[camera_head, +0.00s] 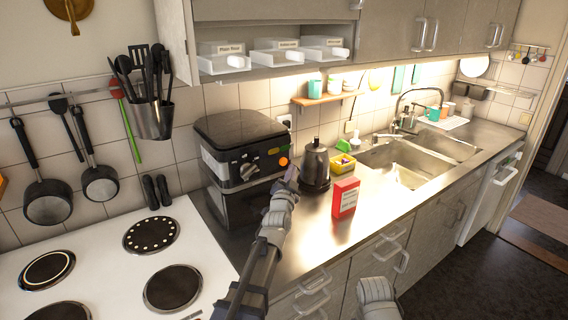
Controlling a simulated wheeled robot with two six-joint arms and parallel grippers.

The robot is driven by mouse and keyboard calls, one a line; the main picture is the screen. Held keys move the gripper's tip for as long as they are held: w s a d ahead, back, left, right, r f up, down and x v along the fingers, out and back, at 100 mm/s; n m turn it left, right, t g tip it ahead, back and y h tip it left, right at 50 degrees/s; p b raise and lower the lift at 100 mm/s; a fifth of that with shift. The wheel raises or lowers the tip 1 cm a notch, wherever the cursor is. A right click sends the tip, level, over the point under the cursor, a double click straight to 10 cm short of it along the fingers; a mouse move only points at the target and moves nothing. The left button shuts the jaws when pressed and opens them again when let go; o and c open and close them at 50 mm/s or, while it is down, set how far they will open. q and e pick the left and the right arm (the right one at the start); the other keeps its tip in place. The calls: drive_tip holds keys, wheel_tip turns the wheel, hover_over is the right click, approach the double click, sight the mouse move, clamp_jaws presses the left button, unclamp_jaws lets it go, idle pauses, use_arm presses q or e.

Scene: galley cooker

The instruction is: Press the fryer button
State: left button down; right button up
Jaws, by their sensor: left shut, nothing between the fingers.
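The black fryer (232,135) stands on the steel counter beside the stove, with a dial and small marks on its silver front panel. An orange round button (283,161) shows at the right end of that panel. My left gripper (291,171) is shut and empty, its tip just right of and below the button in the picture. I cannot tell whether the tip touches the button. My left arm covers part of the fryer's lower right side. A grey link of my right arm shows at the bottom edge; its gripper is out of view.
A dark kettle (315,165) stands close to the right of my left gripper. A red box (345,197) and a yellow container (342,165) are on the counter. The white stove (100,275) is at left, the sink (405,170) at right.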

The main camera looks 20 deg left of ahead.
use_arm(q)
drive_tip(key=shift+w+a, duration=0.5)
drive_tip(key=shift+a, duration=0.15)
idle(1.8)
drive_tip(key=shift+w+a, duration=0.2)
drive_tip(key=shift+a, duration=0.1)
drive_tip(key=shift+w+a, duration=0.3)
idle(0.6)
drive_tip(key=shift+s, duration=0.1)
drive_tip(key=shift+s+d, duration=0.45)
drive_tip(key=shift+d, duration=0.2)
drive_tip(key=s+d, duration=0.1)
drive_tip(key=d, duration=0.1)
drive_tip(key=s+d, duration=0.2)
idle(0.7)
